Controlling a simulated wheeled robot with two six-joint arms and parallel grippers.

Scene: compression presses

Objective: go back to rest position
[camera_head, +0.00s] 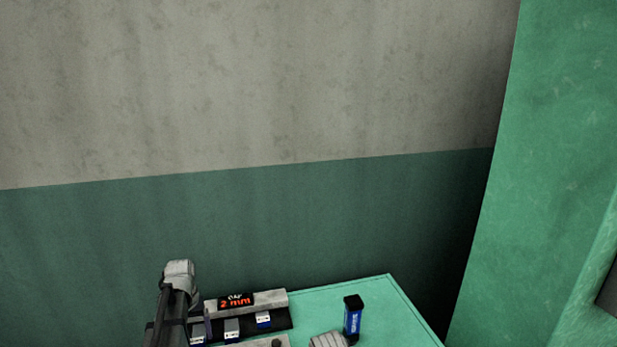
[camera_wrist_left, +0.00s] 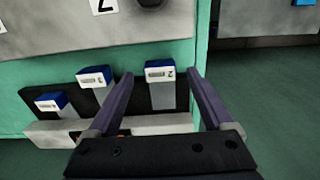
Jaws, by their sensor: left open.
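My left arm comes in at the lower left of the head view, and its gripper (camera_head: 204,326) is at the left end of a dark rack. In the left wrist view the two fingers of this gripper (camera_wrist_left: 159,74) are apart. Nothing is seen gripped. My right gripper is not in view.
Several blue-and-white blocks (camera_head: 263,319) stand in the rack (camera_head: 279,324), before a grey bar with a "GAP 2 mm" display (camera_head: 236,300). A green column (camera_head: 545,150) rises at right.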

